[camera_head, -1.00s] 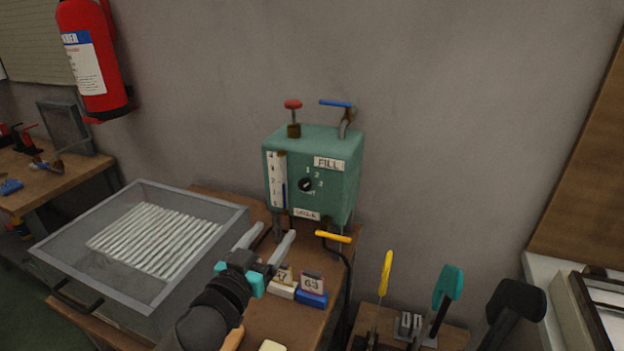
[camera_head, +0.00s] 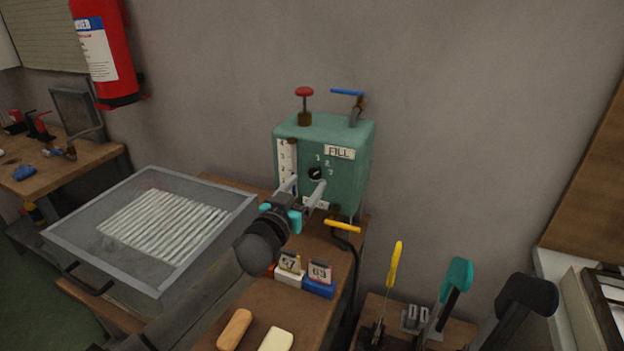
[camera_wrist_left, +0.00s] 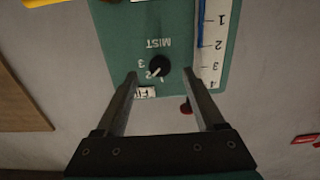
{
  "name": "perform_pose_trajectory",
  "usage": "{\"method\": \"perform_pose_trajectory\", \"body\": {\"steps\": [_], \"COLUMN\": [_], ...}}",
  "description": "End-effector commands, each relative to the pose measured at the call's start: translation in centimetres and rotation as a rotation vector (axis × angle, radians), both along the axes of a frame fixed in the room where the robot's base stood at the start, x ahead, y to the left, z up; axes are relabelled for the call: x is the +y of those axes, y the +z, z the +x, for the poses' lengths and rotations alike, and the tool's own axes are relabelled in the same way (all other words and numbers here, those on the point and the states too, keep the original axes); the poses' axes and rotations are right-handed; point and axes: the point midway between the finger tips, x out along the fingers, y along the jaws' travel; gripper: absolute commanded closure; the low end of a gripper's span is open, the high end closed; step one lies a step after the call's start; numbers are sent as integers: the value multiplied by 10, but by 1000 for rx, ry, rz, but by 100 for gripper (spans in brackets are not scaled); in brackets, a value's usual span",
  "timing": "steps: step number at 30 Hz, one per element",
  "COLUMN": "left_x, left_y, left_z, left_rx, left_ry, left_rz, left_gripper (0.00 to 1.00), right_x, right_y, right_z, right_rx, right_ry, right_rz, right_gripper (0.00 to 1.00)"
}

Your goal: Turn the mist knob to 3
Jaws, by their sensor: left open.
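The mist knob (camera_head: 316,173) is a small black dial with a pale pointer on the front of a green box (camera_head: 350,180). It also shows in the left wrist view (camera_wrist_left: 157,66), upside down, with the word MIST and numbers around it; the pointer lies near the 1 and 2 marks. My left gripper (camera_head: 302,187) is open in front of the box, just below the knob in the head view. In the left wrist view its two fingers (camera_wrist_left: 165,85) are spread with the knob between and beyond their tips, apart from them. My right gripper is not in view.
A red-topped valve (camera_head: 304,95) and a blue-handled tap (camera_head: 348,95) stand on the box. A yellow handle (camera_head: 342,226) juts out below it. A grey tray (camera_head: 60,240) of white strips lies left. Number cards (camera_head: 320,273) stand on the bench in front.

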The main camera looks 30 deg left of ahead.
Motion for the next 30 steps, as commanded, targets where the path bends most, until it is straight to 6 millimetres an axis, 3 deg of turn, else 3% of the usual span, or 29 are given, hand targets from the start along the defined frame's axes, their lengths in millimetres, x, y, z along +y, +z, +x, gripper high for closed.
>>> {"method": "perform_pose_trajectory", "body": {"steps": [9,23,30], "left_x": [2,2,2], "left_y": [0,0,0], "left_z": [34,41,41], "left_rx": [-1,1,1], "left_ry": [0,-1,-1], "left_rz": [-1,0,-1], "left_gripper": [29,29,56], "right_x": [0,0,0], "right_y": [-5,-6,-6], "right_z": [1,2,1], "right_rx": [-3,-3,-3], "right_ry": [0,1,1], "right_rz": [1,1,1], "right_gripper": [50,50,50]}}
